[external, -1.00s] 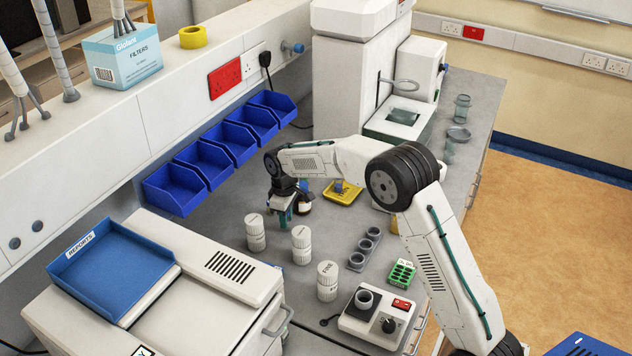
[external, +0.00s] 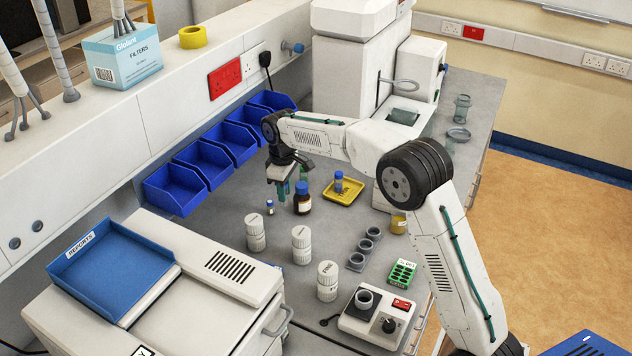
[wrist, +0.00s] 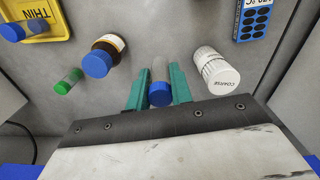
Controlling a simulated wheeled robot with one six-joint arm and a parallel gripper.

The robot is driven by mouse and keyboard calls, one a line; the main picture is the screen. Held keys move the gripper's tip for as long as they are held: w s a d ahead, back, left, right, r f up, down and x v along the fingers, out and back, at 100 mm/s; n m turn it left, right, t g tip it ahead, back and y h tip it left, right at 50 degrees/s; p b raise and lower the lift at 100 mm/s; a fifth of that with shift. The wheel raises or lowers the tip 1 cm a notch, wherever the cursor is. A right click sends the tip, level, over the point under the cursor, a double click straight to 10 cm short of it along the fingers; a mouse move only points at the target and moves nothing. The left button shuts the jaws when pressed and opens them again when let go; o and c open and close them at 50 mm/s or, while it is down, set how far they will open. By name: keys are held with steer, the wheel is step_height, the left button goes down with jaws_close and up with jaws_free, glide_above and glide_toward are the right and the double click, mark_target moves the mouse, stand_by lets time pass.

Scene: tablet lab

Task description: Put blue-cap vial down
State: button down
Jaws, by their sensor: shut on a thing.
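My gripper (external: 284,188) is over the bench between the brown bottle and the white jars. In the wrist view its teal fingers (wrist: 160,88) are shut on the blue-cap vial (wrist: 160,93), cap towards the camera. In the external view the held vial is hard to make out. The brown blue-cap bottle (external: 303,199) stands just right of the gripper, and it also shows in the wrist view (wrist: 104,55).
A green-cap vial (wrist: 67,81) lies left in the wrist view. A yellow tray (external: 355,196) holds another blue-capped item. White jars (external: 255,235), one marked COARSE in the wrist view (wrist: 217,72), stand nearby. Blue bins (external: 202,163) line the wall. Open bench lies between bottle and jars.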

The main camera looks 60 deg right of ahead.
step_height(320, 180, up, 5)
steer(key=shift+r, duration=0.1)
steer(key=s+d, duration=0.3)
steer(key=d, duration=0.7)
glide_above(350, 193)
step_height(350, 193, down, 4)
steer(key=f, duration=0.1)
step_height(350, 193, down, 10)
steer(key=shift+f, duration=0.2)
steer(key=c, duration=1.3)
jaws_free()
steer(key=shift+o, duration=0.2)
